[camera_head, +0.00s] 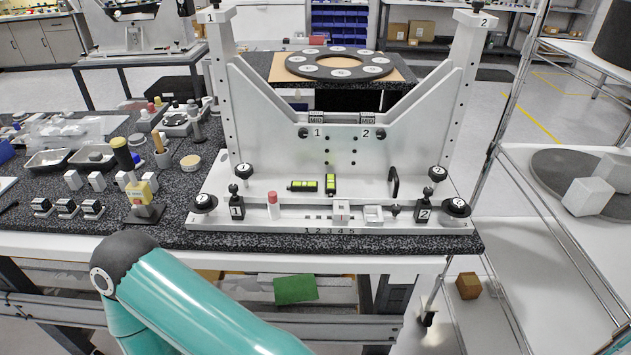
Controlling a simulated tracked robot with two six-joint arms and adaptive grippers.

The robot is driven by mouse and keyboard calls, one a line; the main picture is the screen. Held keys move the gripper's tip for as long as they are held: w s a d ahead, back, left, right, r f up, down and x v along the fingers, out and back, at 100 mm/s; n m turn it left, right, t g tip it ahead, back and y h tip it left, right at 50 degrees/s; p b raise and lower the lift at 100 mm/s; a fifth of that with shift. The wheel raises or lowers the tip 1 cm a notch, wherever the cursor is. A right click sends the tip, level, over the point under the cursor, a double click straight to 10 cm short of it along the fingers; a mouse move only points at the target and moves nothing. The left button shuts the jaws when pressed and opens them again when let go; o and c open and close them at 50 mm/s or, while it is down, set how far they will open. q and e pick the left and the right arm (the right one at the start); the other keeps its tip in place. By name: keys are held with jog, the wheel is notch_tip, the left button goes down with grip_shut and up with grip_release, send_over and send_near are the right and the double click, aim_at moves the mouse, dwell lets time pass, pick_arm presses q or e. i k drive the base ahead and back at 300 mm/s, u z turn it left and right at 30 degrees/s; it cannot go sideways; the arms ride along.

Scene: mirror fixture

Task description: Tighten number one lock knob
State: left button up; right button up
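The grey metal mirror fixture (330,85) stands upright on the speckled table. A black knob (303,132) sits left of a "1" on its upright plate, with a matching knob (380,133) by the "2". A round black knob (244,170) with a light mark stands lower left, above a black block labelled 1 (237,208). A wider black knob (203,203) sits at the base's left end. I cannot tell which is the lock knob named one. A teal arm link of mine crosses the lower left; neither gripper shows.
Knobs (438,172) and (456,207) and a block labelled 2 (424,209) stand at the right end. Small blocks and trays (48,160) crowd the table's left. A wire rack stands right.

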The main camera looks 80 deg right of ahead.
aim_at(203, 203)
jog(key=z, duration=0.2)
jog(key=k, duration=0.5)
jog(key=z, duration=0.95)
jog(key=i, duration=0.1)
jog(key=u, duration=0.25)
jog(key=k, duration=0.25)
jog(key=z, duration=3.7)
jog(key=k, duration=0.1)
jog(key=u, duration=2.25)
